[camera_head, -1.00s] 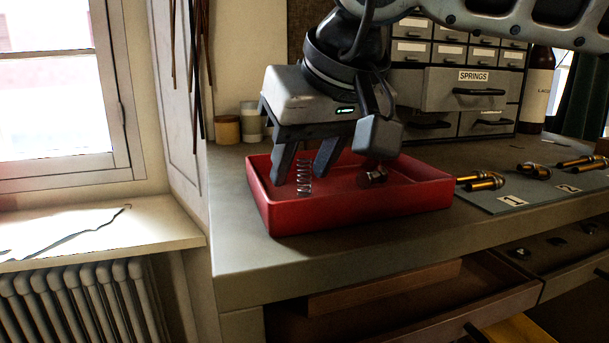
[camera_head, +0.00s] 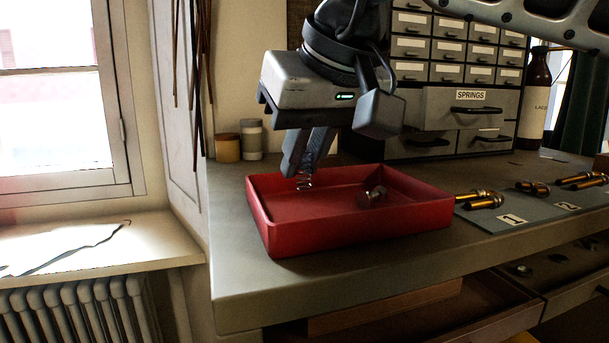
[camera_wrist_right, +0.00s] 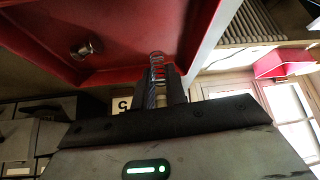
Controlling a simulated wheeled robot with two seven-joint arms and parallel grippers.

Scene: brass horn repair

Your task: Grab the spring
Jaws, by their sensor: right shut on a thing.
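My right gripper (camera_head: 305,172) is shut on the spring (camera_head: 304,184), a small silvery coil, and holds it above the left part of the red tray (camera_head: 350,232). The upper part of the spring is hidden between the fingers in the head view. In the right wrist view the spring (camera_wrist_right: 157,66) sticks out beyond the fingertips (camera_wrist_right: 160,88), with the red tray behind it. My left gripper is not in view.
A small metal part (camera_head: 372,196) lies in the tray. To the right, brass valves lie on a numbered grey mat (camera_head: 485,214). A drawer cabinet (camera_head: 440,103), a dark bottle (camera_head: 536,98) and two small jars (camera_head: 227,148) stand behind. An open drawer (camera_head: 490,302) is below.

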